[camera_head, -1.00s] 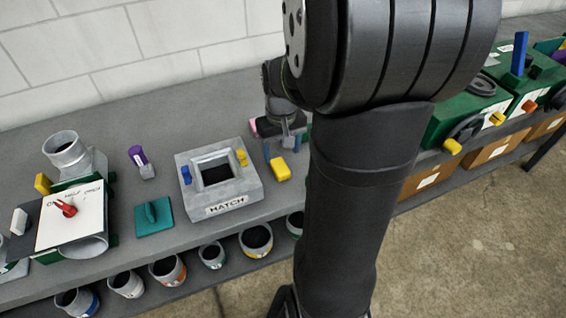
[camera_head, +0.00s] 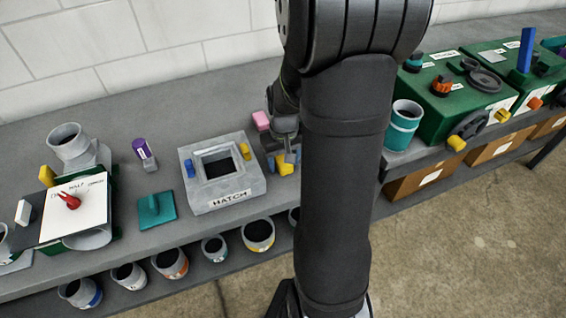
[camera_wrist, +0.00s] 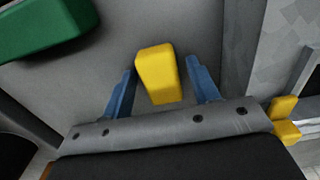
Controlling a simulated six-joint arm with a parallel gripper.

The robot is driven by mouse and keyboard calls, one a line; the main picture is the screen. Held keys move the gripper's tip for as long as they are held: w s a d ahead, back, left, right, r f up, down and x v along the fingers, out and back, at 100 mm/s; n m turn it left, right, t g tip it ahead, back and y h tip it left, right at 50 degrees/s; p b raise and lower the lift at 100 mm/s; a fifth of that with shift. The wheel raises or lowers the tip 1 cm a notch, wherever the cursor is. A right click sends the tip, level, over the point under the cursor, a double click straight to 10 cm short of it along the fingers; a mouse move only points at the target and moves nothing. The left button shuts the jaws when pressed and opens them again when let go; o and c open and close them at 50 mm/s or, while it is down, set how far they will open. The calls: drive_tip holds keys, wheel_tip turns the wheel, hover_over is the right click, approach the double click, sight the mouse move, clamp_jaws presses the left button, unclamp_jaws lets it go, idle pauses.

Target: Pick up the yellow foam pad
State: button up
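The yellow foam pad (camera_head: 284,168) lies on the grey bench just right of the grey HATCH box (camera_head: 228,203). In the wrist view the pad (camera_wrist: 157,75) is a yellow block between the two blue fingers of my gripper (camera_wrist: 161,66). The fingers are apart, with a visible gap on each side of the pad. In the head view my gripper (camera_head: 284,160) is at the pad and partly covers it. Whether the fingertips reach the bench is unclear.
The HATCH box with its yellow clip (camera_wrist: 284,120) stands close beside my gripper. A pink block (camera_head: 261,120) is behind it, and a green block (camera_wrist: 45,28) shows in the wrist view. A teal can (camera_head: 403,126) and green boxes stand to the right.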

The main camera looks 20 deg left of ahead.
drive_tip(key=c, duration=0.8)
drive_tip(key=shift+r, duration=0.1)
